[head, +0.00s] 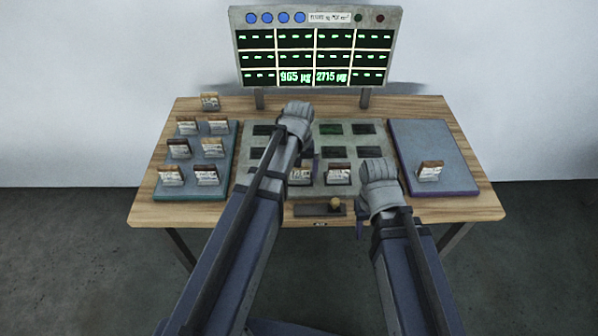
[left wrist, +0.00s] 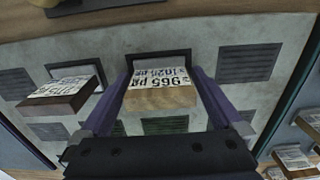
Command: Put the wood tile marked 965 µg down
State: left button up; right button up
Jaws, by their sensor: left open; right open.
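The wood tile marked 965 µg (left wrist: 160,97) stands at a front-row slot of the grey plate (left wrist: 226,30), its printed face visible in the left wrist view. In the head view it is the left tile (head: 300,174) of the front pair, partly hidden by my left arm. My left gripper (left wrist: 163,75) is open, one finger on each side of the tile; I cannot tell whether either touches it. My right gripper (head: 361,226) is open and empty near the table's front edge, its fingers mostly hidden behind the hand.
A second tile (head: 338,174) stands in the slot beside it. The left blue tray (head: 222,165) holds several tiles; one tile (head: 210,101) stands behind it. The right tray (head: 425,145) holds one tile (head: 430,171). A display (head: 316,50) reads 965 µg and 2715 µg.

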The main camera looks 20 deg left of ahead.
pick_arm(q)
jog(key=shift+r, duration=0.2)
pick_arm(e)
jog(key=shift+r, duration=0.15)
pick_arm(q)
notch_tip(320, 180, up, 12)
jog(key=p, duration=1.2)
jog(key=s+d+m+y, duration=0.1)
jog(key=s+d+m, duration=0.6)
jog(key=s+d, duration=0.3)
jog(key=s, duration=0.4)
jog(key=shift+s+d, duration=0.15)
jog(key=shift+d, duration=0.1)
pick_arm(e)
notch_tip(320, 180, up, 12)
